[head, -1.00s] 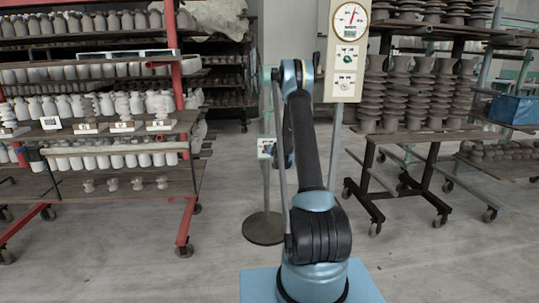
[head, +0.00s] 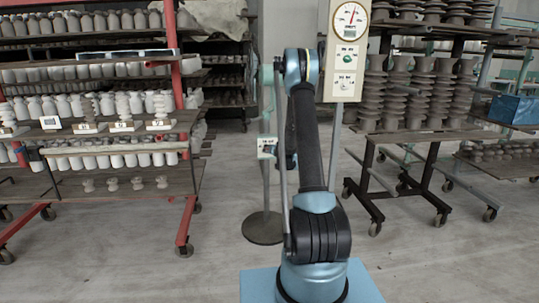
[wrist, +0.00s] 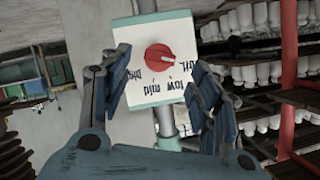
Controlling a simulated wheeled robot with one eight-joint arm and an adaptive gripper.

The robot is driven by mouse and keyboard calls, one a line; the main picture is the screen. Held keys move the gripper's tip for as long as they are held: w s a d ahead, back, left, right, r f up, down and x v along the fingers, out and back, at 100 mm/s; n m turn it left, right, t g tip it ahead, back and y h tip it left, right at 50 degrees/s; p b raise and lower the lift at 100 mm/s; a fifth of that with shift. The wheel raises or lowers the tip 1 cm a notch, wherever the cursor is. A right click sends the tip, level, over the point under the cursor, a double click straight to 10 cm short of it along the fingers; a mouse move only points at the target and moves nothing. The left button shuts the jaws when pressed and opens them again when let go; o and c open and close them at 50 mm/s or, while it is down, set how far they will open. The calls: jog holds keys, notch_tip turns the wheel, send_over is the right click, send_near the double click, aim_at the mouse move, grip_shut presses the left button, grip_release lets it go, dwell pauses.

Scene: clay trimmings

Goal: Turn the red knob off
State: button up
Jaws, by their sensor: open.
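The red knob (wrist: 159,57) sits on a white panel (wrist: 150,30) with a green lower edge. The panel's printed labels appear upside down, with "low" and "mid" below the knob and "off" to the right. A small pale mark shows on the knob's right part; its exact setting is hard to tell. My gripper (wrist: 161,65) is open, one finger either side of the panel in the wrist view, with the knob between them in the picture. No contact shows. In the head view the panel's box (head: 267,147) stands on a pole left of my arm; my gripper is mostly hidden there.
A round pole base (head: 264,228) stands on the floor. A gauge panel (head: 346,50) rises behind my arm. A red-posted rack (head: 180,130) of pale pots is at left, and a wheeled rack (head: 430,138) of dark pots at right. Floor between is clear.

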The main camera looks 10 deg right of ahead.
jog(key=shift+v, duration=2.9)
jog(key=s+a+r+n+g, duration=0.1)
jog(key=s+a+r+g, duration=0.15)
jog(key=s+r, duration=0.7)
jog(key=s+a+r+n+g, duration=0.1)
jog(key=s+a+r+g, duration=0.15)
jog(key=s, duration=1.35)
jog(key=s+d+f+g, duration=0.1)
jog(key=s+f+g, duration=0.1)
jog(key=s, duration=1)
jog(key=s+d+f+g+h, duration=0.1)
jog(key=s+f+g, duration=0.1)
jog(key=s, duration=1)
jog(key=s+d+f+n+g+h, duration=0.1)
jog(key=s+f+g, duration=0.1)
jog(key=s, duration=1)
jog(key=shift+d+f, duration=0.3)
jog(key=shift+f, duration=0.4)
